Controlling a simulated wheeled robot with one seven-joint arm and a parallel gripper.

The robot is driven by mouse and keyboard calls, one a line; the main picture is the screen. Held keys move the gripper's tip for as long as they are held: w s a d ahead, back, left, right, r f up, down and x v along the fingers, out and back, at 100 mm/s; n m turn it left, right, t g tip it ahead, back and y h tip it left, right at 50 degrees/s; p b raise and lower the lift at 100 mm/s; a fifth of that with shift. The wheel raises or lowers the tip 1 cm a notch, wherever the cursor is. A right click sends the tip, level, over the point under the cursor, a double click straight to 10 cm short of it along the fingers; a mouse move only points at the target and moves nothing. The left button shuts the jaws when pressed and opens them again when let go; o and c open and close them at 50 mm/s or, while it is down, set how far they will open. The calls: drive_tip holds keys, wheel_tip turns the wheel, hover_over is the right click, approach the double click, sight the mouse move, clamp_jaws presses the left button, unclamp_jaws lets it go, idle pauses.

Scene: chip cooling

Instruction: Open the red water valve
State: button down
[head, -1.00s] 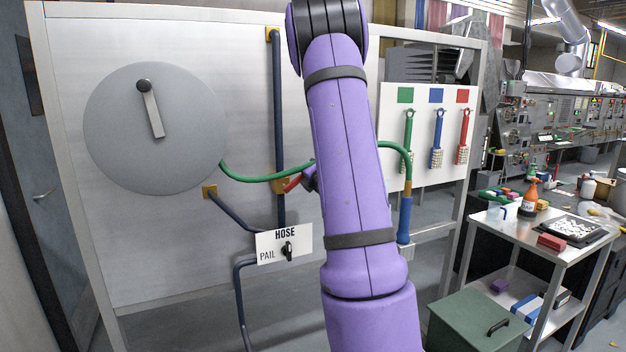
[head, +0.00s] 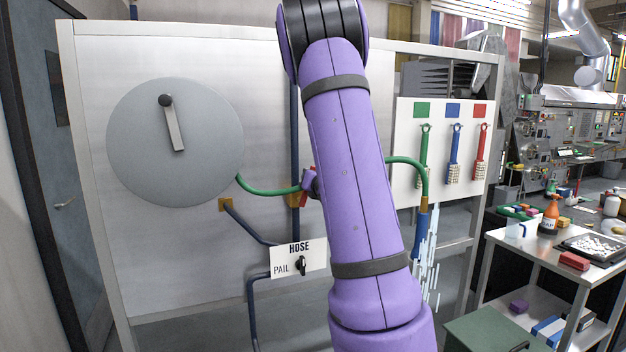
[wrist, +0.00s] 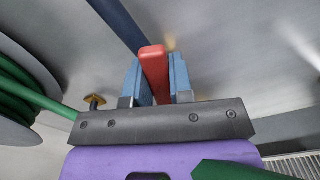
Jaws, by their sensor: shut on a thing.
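The red water valve's handle (wrist: 153,68) stands between the blue fingers of my gripper (wrist: 156,82) in the wrist view. The gripper is shut on it. In the head view a small part of the red handle (head: 307,180) shows at the left edge of my arm, pointing steeply up; my arm hides most of the gripper and valve. The green hose (head: 268,191) runs from the grey reel (head: 175,150) behind my arm to a blue nozzle (head: 421,237). Streaks of water (head: 430,262) come down from the nozzle.
A sign marked HOSE and PAIL (head: 313,258) with a black selector, pointing up toward HOSE, is below the valve. A brush board (head: 408,170) hangs at right. A metal cart (head: 500,240) and a green bin (head: 480,335) stand at lower right.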

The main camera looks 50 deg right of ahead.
drive_tip(key=shift+a+f, duration=0.1)
idle(0.3)
drive_tip(key=c, duration=1)
unclamp_jaws()
drive_tip(key=v, duration=1)
drive_tip(key=shift+s+a, duration=0.15)
drive_tip(key=shift+s, duration=0.25)
